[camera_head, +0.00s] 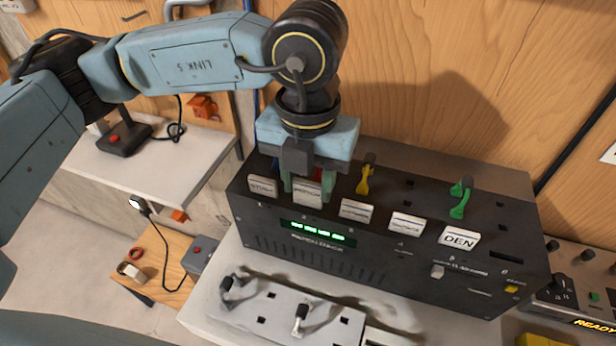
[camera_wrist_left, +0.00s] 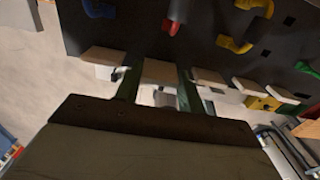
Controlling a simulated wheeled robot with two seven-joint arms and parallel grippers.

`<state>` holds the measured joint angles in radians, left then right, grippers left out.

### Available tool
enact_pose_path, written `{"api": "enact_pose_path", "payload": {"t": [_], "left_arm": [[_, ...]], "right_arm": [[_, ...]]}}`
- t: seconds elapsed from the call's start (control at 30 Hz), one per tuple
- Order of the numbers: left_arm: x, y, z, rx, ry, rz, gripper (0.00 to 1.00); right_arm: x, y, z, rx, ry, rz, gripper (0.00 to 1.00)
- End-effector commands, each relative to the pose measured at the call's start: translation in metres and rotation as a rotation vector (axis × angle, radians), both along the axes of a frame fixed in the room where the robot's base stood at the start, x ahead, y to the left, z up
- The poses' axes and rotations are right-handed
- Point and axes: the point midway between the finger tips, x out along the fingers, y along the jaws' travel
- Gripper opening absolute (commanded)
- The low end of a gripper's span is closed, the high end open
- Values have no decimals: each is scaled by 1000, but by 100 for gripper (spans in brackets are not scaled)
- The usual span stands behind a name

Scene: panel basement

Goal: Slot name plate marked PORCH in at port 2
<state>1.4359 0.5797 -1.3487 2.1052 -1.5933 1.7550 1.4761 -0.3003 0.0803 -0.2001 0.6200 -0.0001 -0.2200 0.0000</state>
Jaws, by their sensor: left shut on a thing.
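My left gripper (camera_head: 308,188) reaches down to the front top edge of the black panel box (camera_head: 400,262). Its green fingers are shut on a white name plate (camera_head: 307,195) at the second position from the left; the lettering is too small to read surely. In the left wrist view the gripper (camera_wrist_left: 158,88) has this plate (camera_wrist_left: 160,71) between its fingers. I cannot tell whether the plate is fully seated. Beside it are a plate at position 1 (camera_head: 262,187), plates at 3 (camera_head: 356,212) and 4 (camera_head: 406,224), and DEN (camera_head: 459,239) at 5. My right gripper is out of view.
Yellow (camera_head: 366,178) and green (camera_head: 460,198) plugs stand up from the box top. A grey strip with black plugs (camera_head: 300,318) lies in front. The slot above 6 (camera_head: 505,257) is empty. A wooden wall (camera_head: 440,60) stands behind.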

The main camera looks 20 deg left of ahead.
Motion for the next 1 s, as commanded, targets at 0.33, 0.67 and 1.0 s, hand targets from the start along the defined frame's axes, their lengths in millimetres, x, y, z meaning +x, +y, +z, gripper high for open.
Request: {"api": "enact_pose_path", "payload": {"t": [0.33,0.67,1.0], "left_arm": [[0,0,-3,0,0,0,18],[0,0,-3,0,0,0,18],[0,0,-4,0,0,0,18]], "right_arm": [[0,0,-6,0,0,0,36],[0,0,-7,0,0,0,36],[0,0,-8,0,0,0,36]]}}
